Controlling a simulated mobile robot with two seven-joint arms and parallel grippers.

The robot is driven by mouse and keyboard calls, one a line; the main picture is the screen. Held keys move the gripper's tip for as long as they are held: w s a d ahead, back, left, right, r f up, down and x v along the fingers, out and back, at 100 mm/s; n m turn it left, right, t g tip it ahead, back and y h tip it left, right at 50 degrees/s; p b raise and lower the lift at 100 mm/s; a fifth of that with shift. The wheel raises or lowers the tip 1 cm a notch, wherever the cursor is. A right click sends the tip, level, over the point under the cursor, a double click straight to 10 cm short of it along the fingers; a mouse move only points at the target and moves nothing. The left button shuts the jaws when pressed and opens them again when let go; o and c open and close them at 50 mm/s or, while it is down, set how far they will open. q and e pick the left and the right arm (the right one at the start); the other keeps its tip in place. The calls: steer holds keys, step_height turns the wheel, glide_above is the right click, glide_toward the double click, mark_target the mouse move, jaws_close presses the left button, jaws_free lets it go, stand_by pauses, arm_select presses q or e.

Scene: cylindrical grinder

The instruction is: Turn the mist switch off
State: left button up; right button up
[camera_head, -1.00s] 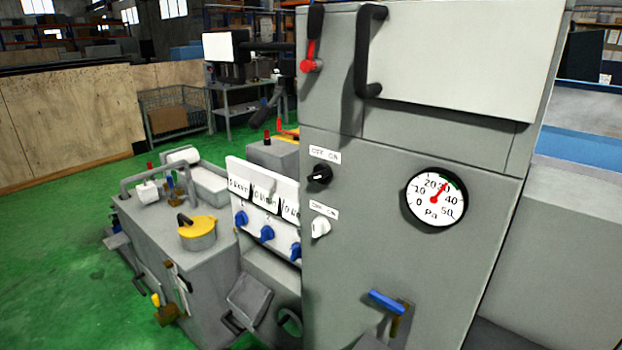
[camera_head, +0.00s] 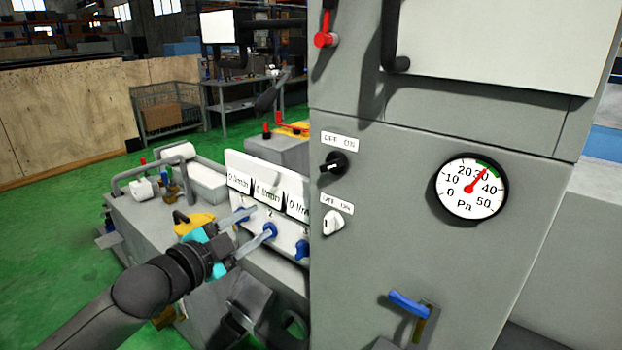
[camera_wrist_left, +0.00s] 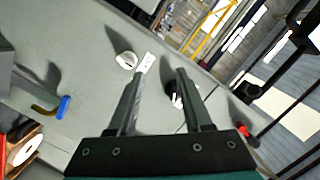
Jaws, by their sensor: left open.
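Two rotary switches sit on the grey cabinet front, each under an OFF/ON label. The upper is a black knob (camera_head: 333,163); the lower is a white knob (camera_head: 333,222). I cannot read which one is the mist switch. My left gripper (camera_head: 257,222) is open and empty, left of the white knob and apart from it, in front of the blue-knob panel.
A pressure gauge (camera_head: 471,188) and a blue-handled valve (camera_head: 408,303) are on the cabinet to the right. A red-knobbed lever (camera_head: 325,40) and a black door handle (camera_head: 393,60) are above. A flowmeter panel (camera_head: 267,179) stands left of the cabinet.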

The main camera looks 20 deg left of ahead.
arm_select(q)
steer(key=s+d+r+m+h, duration=0.2)
steer(key=d+r+m+h, duration=0.15)
steer(key=r, duration=0.35)
steer(key=p, duration=0.2)
glide_toward(327, 168)
steer(key=shift+t+y, duration=0.3)
steer(key=shift+y, duration=0.15)
steer(key=x, duration=0.8)
steer(key=shift+w+d+f, duration=0.1)
steer(key=shift+w+d, duration=0.1)
steer(key=shift+d, duration=0.2)
arm_select(e)
steer(key=shift+w+a+r, duration=0.15)
steer(key=shift+r, duration=0.35)
steer(key=shift+w+a+r, duration=0.1)
steer(key=shift+w+r, duration=0.05)
steer(key=shift+r, duration=0.3)
arm_select(q)
steer(key=shift+c, duration=0.2)
jaws_close()
